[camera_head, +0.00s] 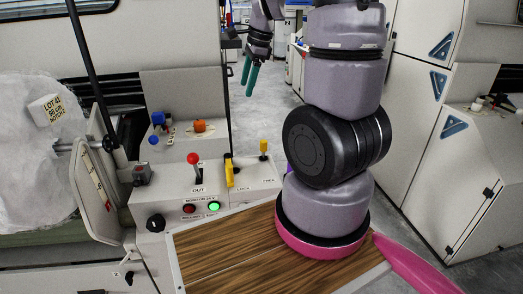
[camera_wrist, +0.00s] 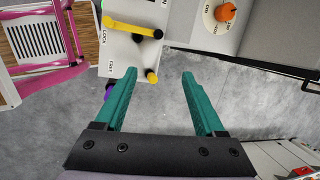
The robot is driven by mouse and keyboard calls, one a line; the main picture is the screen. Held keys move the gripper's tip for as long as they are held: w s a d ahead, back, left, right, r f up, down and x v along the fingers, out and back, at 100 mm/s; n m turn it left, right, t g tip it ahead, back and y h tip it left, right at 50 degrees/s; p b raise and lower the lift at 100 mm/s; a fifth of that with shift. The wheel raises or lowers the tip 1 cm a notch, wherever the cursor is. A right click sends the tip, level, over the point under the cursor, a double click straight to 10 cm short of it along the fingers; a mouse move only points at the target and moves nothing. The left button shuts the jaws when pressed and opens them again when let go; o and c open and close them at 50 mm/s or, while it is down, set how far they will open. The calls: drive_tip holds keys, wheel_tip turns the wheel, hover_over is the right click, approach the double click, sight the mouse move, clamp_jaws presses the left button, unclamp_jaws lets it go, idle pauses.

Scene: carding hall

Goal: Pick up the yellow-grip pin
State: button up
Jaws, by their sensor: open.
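The yellow-grip pin (camera_head: 263,147) stands upright at the right end of the pale control panel, above the word FREE. In the wrist view its yellow end (camera_wrist: 152,76) shows between and beyond the fingertips, nearer the left finger. A yellow bar (camera_head: 229,171) beside the word LOCK is a separate part to its left; it also shows in the wrist view (camera_wrist: 133,27). My gripper (camera_head: 247,89) is open and empty, its two green fingers pointing down above and behind the panel. It appears apart from the pin.
A red-knobbed lever (camera_head: 193,159) and a lit green button (camera_head: 214,206) are on the panel. An orange knob (camera_head: 200,126) sits on the machine behind. A wooden board (camera_head: 225,245) lies in front. White cabinets (camera_head: 440,130) stand right; open grey floor (camera_wrist: 240,95) shows below.

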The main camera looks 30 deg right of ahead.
drive_tip(key=w+d+f+m+g, duration=0.1)
drive_tip(key=d+f+m, duration=0.1)
drive_tip(key=f, duration=0.3)
drive_tip(key=w+d+f+m+h, duration=0.1)
drive_tip(key=d+f+m, duration=0.2)
drive_tip(key=f+m, duration=0.1)
drive_tip(key=w+d+f+m+g+h, duration=0.1)
drive_tip(key=d+f+m, duration=0.1)
drive_tip(key=f, duration=0.5)
drive_tip(key=shift+d+f+m+g, duration=0.1)
drive_tip(key=shift+d+m+g, duration=0.15)
drive_tip(key=shift+m, duration=0.25)
hover_over(264, 149)
drive_tip(key=w+d, duration=0.1)
drive_tip(key=w, duration=0.1)
drive_tip(key=f, duration=0.5)
drive_tip(key=shift+s+d, duration=0.15)
drive_tip(key=shift+s, duration=0.05)
drive_tip(key=shift+a+f, duration=0.2)
drive_tip(key=shift+f, duration=1.35)
drive_tip(key=shift+a+f, duration=0.2)
drive_tip(key=shift+f, duration=1.3)
drive_tip(key=shift+c, duration=0.4)
clamp_jaws()
wheel_tip(264, 149, up, 10)
drive_tip(key=shift+s+r, duration=0.1)
